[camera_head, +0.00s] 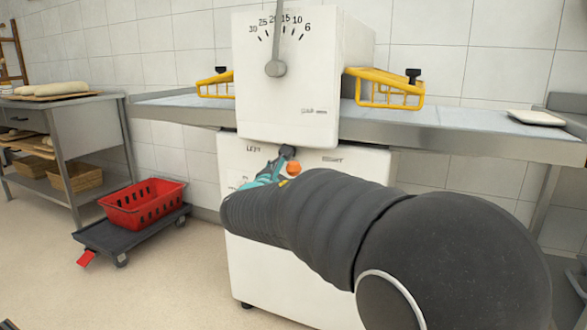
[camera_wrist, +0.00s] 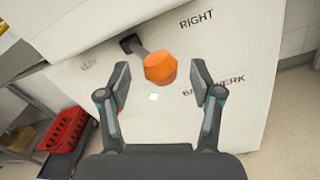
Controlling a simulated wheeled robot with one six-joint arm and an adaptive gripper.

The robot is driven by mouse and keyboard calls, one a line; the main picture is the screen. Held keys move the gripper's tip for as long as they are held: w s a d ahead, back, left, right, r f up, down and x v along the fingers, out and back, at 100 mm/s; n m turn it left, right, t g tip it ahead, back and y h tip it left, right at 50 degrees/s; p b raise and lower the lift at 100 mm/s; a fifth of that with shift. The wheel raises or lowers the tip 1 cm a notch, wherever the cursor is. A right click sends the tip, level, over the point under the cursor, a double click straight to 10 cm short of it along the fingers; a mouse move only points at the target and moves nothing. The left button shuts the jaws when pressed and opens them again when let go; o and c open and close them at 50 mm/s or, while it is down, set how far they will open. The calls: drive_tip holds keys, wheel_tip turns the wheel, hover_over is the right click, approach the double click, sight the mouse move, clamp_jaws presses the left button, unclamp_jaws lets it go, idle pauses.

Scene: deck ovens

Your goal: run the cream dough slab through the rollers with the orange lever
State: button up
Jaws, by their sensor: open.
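The cream dough slab (camera_head: 536,117) lies flat at the right end of the sheeter's belt table (camera_head: 450,133). The sheeter's white body (camera_head: 285,90) stands in the middle, with a dial and pointer on its head; the rollers themselves are hidden. The orange lever knob (camera_wrist: 160,68) sits on a short dark stem on the front panel, between the LEFT and RIGHT labels. It also shows in the head view (camera_head: 293,169). My gripper (camera_wrist: 164,90) is open, its fingers on either side of and just short of the knob, apart from it. In the head view my arm hides part of the lower panel.
Yellow guards (camera_head: 385,87) flank the sheeter's head over the belts. A red basket (camera_head: 144,204) on a dark dolly (camera_head: 105,237) stands on the floor at left. A steel table (camera_head: 85,125) with dough loaves is behind it. The floor at front left is clear.

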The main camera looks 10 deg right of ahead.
sight(291, 160)
drive_tip(key=shift+x, duration=1.6)
clamp_jaws()
